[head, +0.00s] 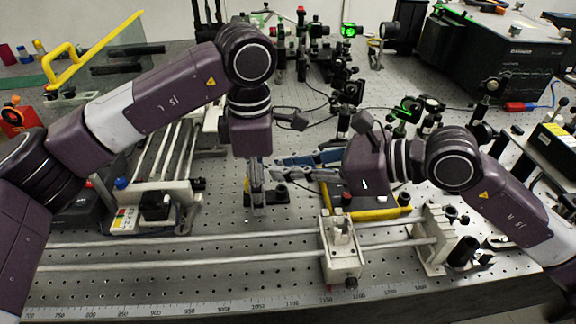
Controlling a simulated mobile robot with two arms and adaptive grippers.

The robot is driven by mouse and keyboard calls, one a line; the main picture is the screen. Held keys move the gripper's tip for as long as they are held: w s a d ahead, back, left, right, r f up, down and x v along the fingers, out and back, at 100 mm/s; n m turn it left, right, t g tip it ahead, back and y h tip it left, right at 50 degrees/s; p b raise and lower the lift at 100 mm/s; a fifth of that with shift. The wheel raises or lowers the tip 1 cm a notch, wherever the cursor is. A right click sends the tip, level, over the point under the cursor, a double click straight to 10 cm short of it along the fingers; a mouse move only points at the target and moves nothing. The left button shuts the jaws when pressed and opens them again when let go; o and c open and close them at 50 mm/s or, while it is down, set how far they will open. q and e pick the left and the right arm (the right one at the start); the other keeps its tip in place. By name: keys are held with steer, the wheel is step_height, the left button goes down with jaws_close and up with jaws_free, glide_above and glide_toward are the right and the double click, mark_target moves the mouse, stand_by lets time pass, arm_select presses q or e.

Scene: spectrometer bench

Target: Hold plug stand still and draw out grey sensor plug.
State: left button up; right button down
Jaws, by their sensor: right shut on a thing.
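My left gripper (257,203) points straight down near the middle of the bench, its fingers close together. A small dark base (278,193), which looks like the plug stand's, sits on the bench just right of its fingertips. I cannot tell whether the fingers touch it or hold anything. My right gripper (276,169) reaches in from the right, level, with its fingertips just right of the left fingers and above the dark base. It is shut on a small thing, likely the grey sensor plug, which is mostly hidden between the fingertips. I cannot tell whether the plug is still in the stand.
Two long rails cross the front of the bench, with a white carriage (341,262) on them. A yellow bar (382,213) lies behind the carriage. A rail fixture with a black block (155,206) stands at left. Optics mounts and a black box (497,52) fill the back.

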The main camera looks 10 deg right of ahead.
arm_select(q)
step_height(320, 180, up, 12)
stand_by(0.6)
